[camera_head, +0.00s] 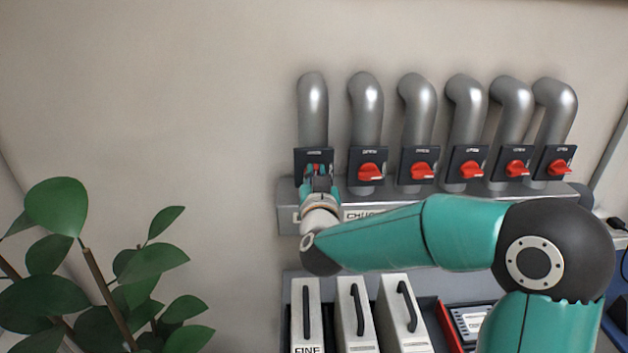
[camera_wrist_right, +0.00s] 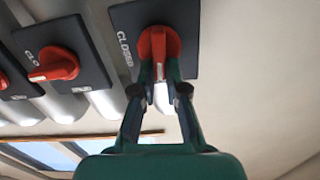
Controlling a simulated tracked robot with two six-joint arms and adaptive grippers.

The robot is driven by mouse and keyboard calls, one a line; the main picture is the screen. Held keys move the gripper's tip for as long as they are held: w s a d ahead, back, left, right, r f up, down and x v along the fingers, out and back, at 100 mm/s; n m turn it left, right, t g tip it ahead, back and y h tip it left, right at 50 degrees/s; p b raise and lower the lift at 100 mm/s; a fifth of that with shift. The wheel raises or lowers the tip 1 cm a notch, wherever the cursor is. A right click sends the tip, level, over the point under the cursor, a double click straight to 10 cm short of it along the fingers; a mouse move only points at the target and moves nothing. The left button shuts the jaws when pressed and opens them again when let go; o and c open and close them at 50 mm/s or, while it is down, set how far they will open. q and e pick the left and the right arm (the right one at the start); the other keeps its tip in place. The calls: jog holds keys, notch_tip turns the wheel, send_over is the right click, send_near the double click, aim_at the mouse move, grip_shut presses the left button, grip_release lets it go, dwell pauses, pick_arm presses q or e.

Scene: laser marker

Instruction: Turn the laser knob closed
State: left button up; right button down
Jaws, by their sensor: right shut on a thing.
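A row of several red knobs on dark plates sits below grey pipes on the wall. My right gripper (camera_head: 317,180) is at the leftmost plate (camera_head: 302,154) in the head view, its fingers covering most of that knob. In the right wrist view, my right gripper (camera_wrist_right: 159,75) is shut on the red knob (camera_wrist_right: 158,42), one finger on each side of its handle. The word CLOSED shows on the plate (camera_wrist_right: 126,20) beside this knob. My left gripper is not in view.
The neighbouring knob (camera_head: 371,172) is close to the right of my gripper. White cases with black handles (camera_head: 355,315) stand below my right arm. A leafy plant (camera_head: 100,270) fills the lower left. The wall left of the pipes is bare.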

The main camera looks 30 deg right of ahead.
jog(key=shift+s+d+f+m+b, duration=0.15)
jog(key=shift+d+f+m+b, duration=0.2)
jog(key=shift+m+b, duration=2.4)
jog(key=shift+s+d+f+m+b, duration=0.1)
jog(key=shift+f+m+b, duration=0.3)
jog(key=shift+m+b, duration=2.4)
jog(key=shift+s+d+f+m+b, duration=0.15)
jog(key=shift+d+f+m+b, duration=0.2)
jog(key=shift+m+b, duration=2.4)
jog(key=shift+a+f, duration=0.1)
jog(key=c, duration=1.2)
grip_release()
jog(key=shift+s+r, duration=0.1)
jog(key=shift+r, duration=0.1)
